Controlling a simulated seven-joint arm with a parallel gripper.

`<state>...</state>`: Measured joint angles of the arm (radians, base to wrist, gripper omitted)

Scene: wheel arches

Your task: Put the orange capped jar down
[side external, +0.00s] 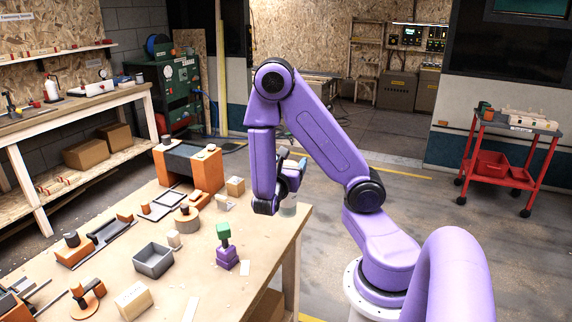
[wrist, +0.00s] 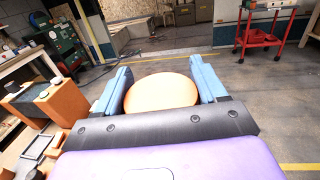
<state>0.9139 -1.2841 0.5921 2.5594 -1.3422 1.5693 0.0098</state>
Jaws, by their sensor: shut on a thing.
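The orange capped jar shows in the wrist view as a round orange cap (wrist: 162,91) between the two blue fingers of my gripper (wrist: 160,72). My gripper is shut on it. In the side external view my gripper (side external: 291,178) is partly hidden behind my purple arm. A greyish, see-through jar body (side external: 288,209) shows below it, near the table's right corner. I cannot tell whether its base touches the wooden table (side external: 262,246).
An orange block-shaped fixture (side external: 205,170) stands at the table's back. A grey open bin (side external: 153,261), a purple block with a green top (side external: 226,254) and a small tan box (side external: 235,187) stand on the table. A red cart (side external: 505,160) stands on the floor at the right.

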